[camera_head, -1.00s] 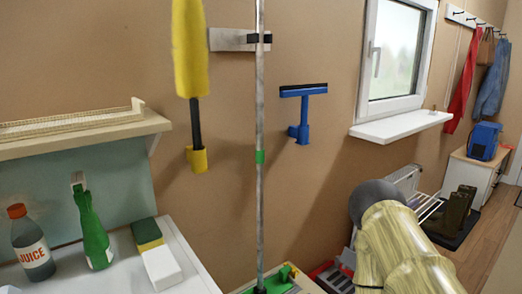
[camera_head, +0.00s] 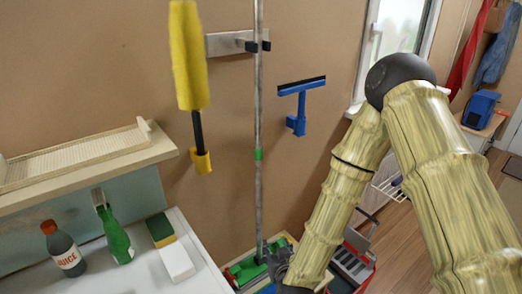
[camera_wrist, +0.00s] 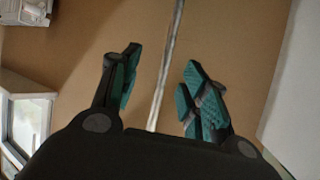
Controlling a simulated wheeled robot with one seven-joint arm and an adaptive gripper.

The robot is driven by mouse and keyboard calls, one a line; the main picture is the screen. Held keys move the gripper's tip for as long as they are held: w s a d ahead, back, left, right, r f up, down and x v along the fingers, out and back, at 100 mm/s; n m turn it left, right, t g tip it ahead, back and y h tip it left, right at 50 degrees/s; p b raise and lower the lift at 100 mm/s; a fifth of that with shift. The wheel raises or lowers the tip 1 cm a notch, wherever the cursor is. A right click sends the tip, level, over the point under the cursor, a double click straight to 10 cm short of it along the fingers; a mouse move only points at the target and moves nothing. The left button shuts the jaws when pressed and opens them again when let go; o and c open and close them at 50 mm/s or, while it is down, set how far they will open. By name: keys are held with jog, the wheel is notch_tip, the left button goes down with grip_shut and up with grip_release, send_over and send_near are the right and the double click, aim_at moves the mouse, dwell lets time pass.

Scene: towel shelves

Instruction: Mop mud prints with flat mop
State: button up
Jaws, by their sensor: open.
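The flat mop stands upright against the wall, its long grey pole (camera_head: 259,110) running past a wall holder (camera_head: 228,43). A green band (camera_head: 258,153) marks the pole, and its green head (camera_head: 245,270) is low down, partly cut off and partly covered by my arm. My gripper (camera_head: 277,259) is low beside the pole at the end of my bent arm. In the wrist view my gripper (camera_wrist: 161,58) is open, with the pole (camera_wrist: 166,75) showing between its teal-padded fingers. I cannot tell how far the pole is from the pads. No mud prints are in view.
A yellow duster (camera_head: 188,60) and a blue squeegee (camera_head: 300,103) hang on the wall beside the pole. A counter at left holds a juice bottle (camera_head: 64,252), a green bottle (camera_head: 116,240) and a sponge (camera_head: 160,229). A red crate (camera_head: 352,268) stands low right of my arm.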

aim_at(259, 149)
jog(key=w+a+r+t+p, duration=0.2)
jog(key=r, duration=0.7)
jog(key=w+a+r+t+h+p, duration=0.1)
jog(key=w+r+t+p, duration=0.15)
jog(key=r, duration=0.55)
jog(key=w+a+r+t+p, duration=0.1)
jog(key=w+a+r+p, duration=0.15)
jog(key=r, duration=0.65)
jog(key=shift+m, duration=0.4)
jog(key=w+p, duration=0.3)
jog(key=w, duration=0.8)
jog(key=shift+d, duration=0.1)
grip_shut()
jog(key=c, duration=0.7)
grip_release()
jog(key=shift+r, duration=0.15)
grip_shut()
